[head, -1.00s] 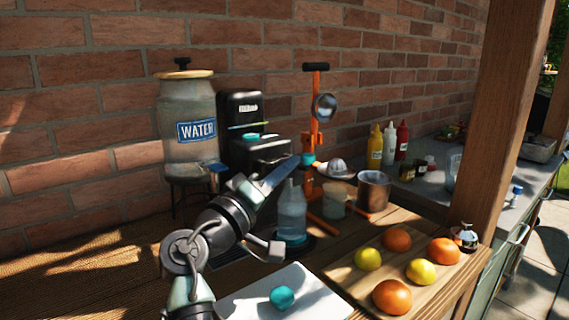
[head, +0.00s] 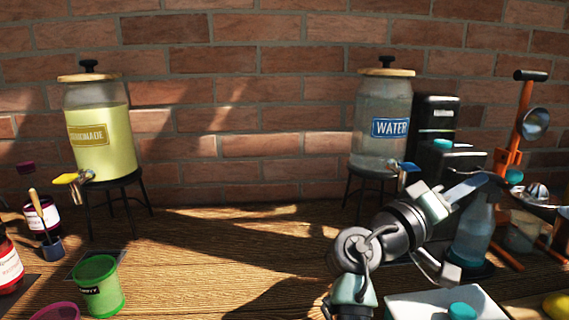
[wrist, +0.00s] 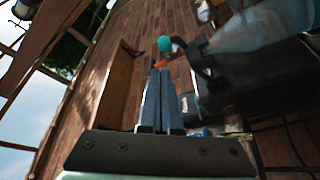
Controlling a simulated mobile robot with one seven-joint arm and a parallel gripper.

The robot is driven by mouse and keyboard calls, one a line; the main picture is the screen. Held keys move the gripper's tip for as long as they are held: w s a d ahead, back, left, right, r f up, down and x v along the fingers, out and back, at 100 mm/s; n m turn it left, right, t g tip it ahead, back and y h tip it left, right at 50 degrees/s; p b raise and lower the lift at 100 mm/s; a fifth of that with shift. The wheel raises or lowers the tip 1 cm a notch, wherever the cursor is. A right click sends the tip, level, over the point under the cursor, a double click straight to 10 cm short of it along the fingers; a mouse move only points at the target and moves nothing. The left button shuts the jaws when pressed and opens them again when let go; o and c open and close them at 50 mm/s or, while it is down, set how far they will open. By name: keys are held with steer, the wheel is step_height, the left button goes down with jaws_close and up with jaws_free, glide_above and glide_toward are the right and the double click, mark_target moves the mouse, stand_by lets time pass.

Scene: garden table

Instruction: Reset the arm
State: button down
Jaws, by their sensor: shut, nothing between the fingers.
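My arm reaches up over the wooden table (head: 220,245) in the head view. My gripper (head: 482,181) is at its end, raised in front of the black machine (head: 437,112) and close to the clear bottle (head: 473,235) in the picture. In the wrist view the two grey fingers of my gripper (wrist: 160,75) lie side by side, shut, with nothing held. The wrist view is tilted and shows the brick wall (wrist: 185,50) beyond the fingertips.
A water dispenser (head: 382,140) stands behind my arm, and a lemonade dispenser (head: 98,140) stands at the left. A green cup (head: 100,288) is at the front left. An orange press (head: 512,150) is at the right. The table's middle is mostly clear.

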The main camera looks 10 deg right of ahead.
steer(key=a+r+t+y, duration=0.4)
steer(key=a+r+t, duration=0.15)
steer(key=a, duration=0.35)
steer(key=a+r+t+y, duration=0.3)
steer(key=a+r+t, duration=0.1)
steer(key=a+t, duration=0.4)
steer(key=s+a+r+n+t+y, duration=0.2)
steer(key=s+a+r+t+y, duration=0.2)
steer(key=s+a+r+y, duration=0.35)
steer(key=s+a+r+n+t+y, duration=0.35)
steer(key=s+a+t+y, duration=0.2)
steer(key=s+a, duration=0.4)
step_height(320, 180, up, 19)
steer(key=w+m+g+p, duration=0.1)
steer(key=w+p, duration=0.1)
steer(key=p, duration=1.6)
steer(key=shift+w+a+f+p, duration=0.15)
steer(key=shift+w+a+p, duration=0.15)
steer(key=shift+p, duration=0.1)
